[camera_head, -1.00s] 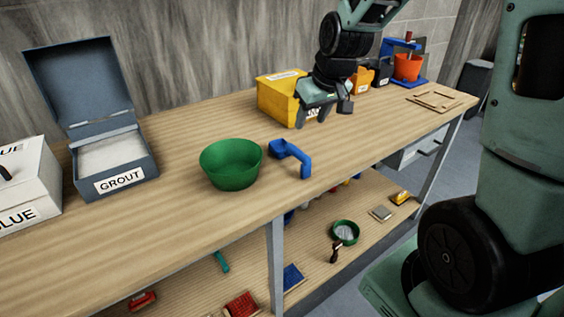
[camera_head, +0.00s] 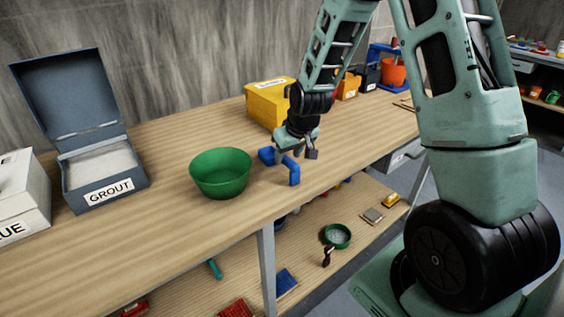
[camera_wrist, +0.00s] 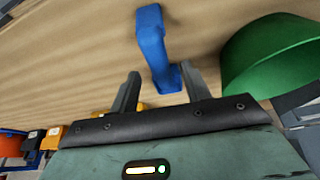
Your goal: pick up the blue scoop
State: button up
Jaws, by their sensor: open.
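The blue scoop (camera_head: 293,171) lies on the wooden workbench, just right of the green bowl (camera_head: 221,173). My gripper (camera_head: 296,153) is open and close above the scoop, covering part of it in the head view. In the wrist view my gripper's two fingers (camera_wrist: 160,92) stand apart, with the scoop (camera_wrist: 151,42) running between and beyond them. One end of the scoop is near the right finger. I cannot tell whether a finger touches it. The green bowl (camera_wrist: 275,52) is close to the right finger in the wrist view.
An open grout box (camera_head: 104,180) and a white box (camera_head: 22,205) stand at the left of the bench. A yellow bin (camera_head: 266,104) stands behind my gripper, with an orange bucket (camera_head: 392,72) farther right. The bench front (camera_head: 180,250) is clear.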

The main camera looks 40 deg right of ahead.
jog(key=shift+w+p+x, duration=0.25)
jog(key=shift+p+x, duration=0.55)
jog(key=shift+x, duration=1.75)
jog(key=shift+r, duration=0.1)
grip_shut()
